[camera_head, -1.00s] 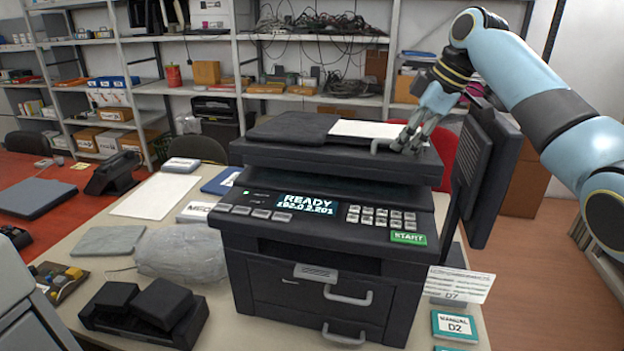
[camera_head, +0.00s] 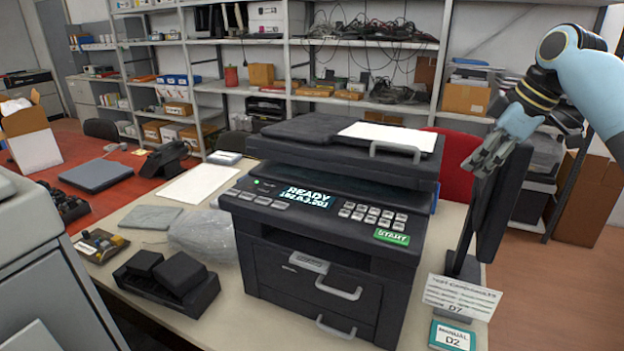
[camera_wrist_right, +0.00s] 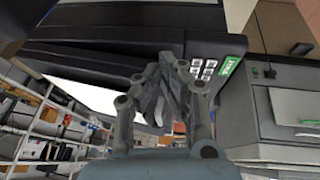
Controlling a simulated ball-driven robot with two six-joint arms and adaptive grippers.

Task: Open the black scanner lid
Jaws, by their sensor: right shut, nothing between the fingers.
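The black scanner lid (camera_head: 330,140) is the top of the black printer (camera_head: 330,265), with a white sheet on it and a light handle (camera_head: 396,152) at its right front. The lid lies flat over the printer body, with a dark gap above the control panel (camera_head: 320,205). My right gripper (camera_head: 482,163) is shut and empty, right of the lid and apart from the handle, in front of a dark upright panel. In the right wrist view its fingers (camera_wrist_right: 165,115) hide part of the printer and lid. My left gripper is not in view.
A dark screen on a stand (camera_head: 490,205) rises close to the printer's right side. A D7 card (camera_head: 462,295) and a D2 manual (camera_head: 452,336) sit at the table's front right. A clear bag (camera_head: 205,235) lies left of the printer. Shelves (camera_head: 350,105) stand behind.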

